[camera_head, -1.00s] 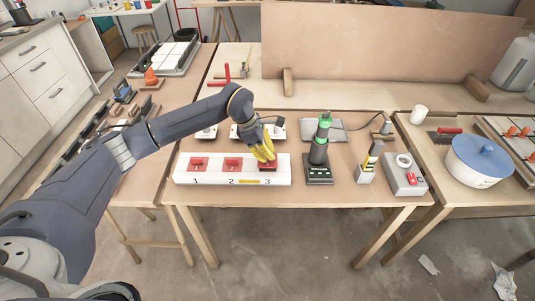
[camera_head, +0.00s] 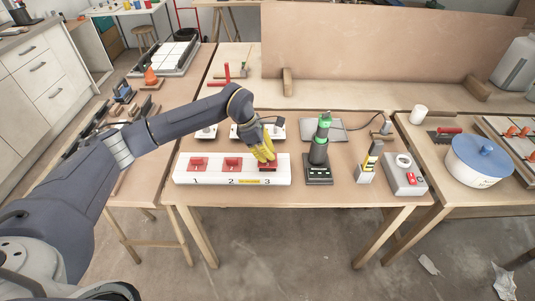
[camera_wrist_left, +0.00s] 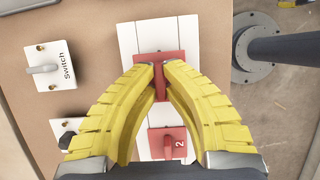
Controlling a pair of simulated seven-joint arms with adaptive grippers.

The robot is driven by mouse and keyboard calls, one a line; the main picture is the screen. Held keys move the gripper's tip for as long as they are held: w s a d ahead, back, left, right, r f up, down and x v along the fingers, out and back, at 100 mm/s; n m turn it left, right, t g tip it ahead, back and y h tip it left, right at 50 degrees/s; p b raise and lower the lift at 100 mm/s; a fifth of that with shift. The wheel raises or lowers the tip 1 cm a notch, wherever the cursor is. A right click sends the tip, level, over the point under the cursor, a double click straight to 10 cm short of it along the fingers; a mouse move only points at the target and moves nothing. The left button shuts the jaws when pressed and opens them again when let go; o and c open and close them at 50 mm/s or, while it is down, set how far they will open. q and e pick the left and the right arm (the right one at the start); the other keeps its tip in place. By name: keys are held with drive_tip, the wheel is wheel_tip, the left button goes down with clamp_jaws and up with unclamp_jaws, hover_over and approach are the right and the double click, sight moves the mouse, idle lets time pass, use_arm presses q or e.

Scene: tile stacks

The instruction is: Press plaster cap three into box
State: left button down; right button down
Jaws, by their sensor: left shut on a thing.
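A white box (camera_head: 215,179) lies on the table, with red caps marked 1, 2 and 3 along it. Cap one (camera_head: 198,163) and cap two (camera_head: 232,164) sit at the left and middle; cap two also shows in the left wrist view (camera_wrist_left: 167,144). Cap three (camera_head: 269,167) is at the right end, and in the left wrist view (camera_wrist_left: 159,60) it lies between my fingertips. My left gripper (camera_head: 265,156) points down with yellow fingers shut on cap three at the box. The fingers partly hide the cap. My right gripper is not in view.
A black and green device (camera_head: 319,150) stands just right of the box. White switch plates (camera_wrist_left: 49,68) lie behind the white box. The table front is clear.

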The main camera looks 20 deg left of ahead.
use_arm(q)
drive_tip(key=shift+f, duration=1)
idle(0.3)
drive_tip(key=c, duration=1.5)
unclamp_jaws()
drive_tip(key=shift+r, duration=0.15)
drive_tip(key=shift+v, duration=2.9)
drive_tip(key=shift+a, duration=0.1)
